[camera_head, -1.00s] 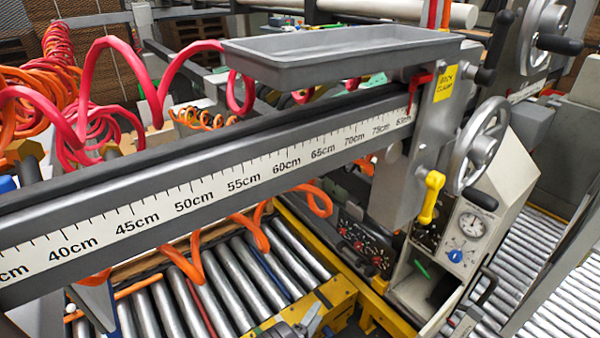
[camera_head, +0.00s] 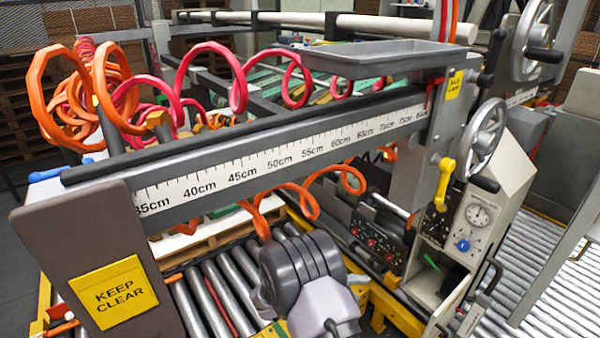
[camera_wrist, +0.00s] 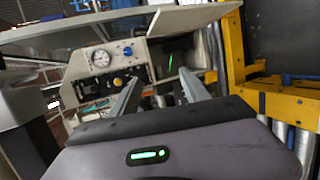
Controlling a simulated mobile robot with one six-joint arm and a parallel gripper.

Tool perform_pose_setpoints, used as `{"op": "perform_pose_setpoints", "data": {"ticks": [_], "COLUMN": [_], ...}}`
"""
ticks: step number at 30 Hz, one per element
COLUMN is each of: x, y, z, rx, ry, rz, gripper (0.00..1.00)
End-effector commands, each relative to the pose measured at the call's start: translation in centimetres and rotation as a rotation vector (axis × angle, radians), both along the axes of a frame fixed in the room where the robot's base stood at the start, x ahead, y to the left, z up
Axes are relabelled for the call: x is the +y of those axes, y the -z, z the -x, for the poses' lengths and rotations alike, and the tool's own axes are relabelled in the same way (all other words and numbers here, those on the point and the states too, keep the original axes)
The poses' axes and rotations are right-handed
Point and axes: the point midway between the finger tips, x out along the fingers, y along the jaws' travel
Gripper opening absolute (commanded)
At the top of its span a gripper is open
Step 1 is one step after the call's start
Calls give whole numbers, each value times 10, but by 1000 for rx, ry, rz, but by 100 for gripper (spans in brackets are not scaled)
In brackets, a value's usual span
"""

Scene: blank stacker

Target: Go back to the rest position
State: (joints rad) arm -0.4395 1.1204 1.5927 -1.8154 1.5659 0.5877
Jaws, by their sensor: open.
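My gripper (camera_wrist: 160,92) shows in the wrist view with its two grey fingers apart and nothing between them. It points toward the machine's control box (camera_wrist: 105,65), which has a round gauge and a yellow knob. In the head view, part of my arm stands at the bottom centre, in front of the rollers; the fingertips cannot be made out there. The control box (camera_head: 487,195) is to the right of my arm in the head view.
A grey beam with a centimetre scale (camera_head: 270,160) crosses the head view, with a grey tray (camera_head: 370,54) above it. A "KEEP CLEAR" plate (camera_head: 113,292) is at the left end. Coiled orange and red hoses (camera_head: 207,46) hang around the beam. Rollers (camera_head: 215,285) lie below.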

Motion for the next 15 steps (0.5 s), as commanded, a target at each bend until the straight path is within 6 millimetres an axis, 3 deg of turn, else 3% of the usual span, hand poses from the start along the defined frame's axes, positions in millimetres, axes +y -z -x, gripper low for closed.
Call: {"op": "perform_pose_setpoints", "data": {"ticks": [1,3,7,12,15], "x": [-12,-29,-42,-19,6], "y": [-32,-77,-150,-212,-236], "z": [10,39,114,212,253], "rx": [0,16,10,-99,-214], "ry": [73,195,383,484,468], "rz": [-64,-195,-518,-995,-1252], "gripper": [54,54,54,54,54]}}
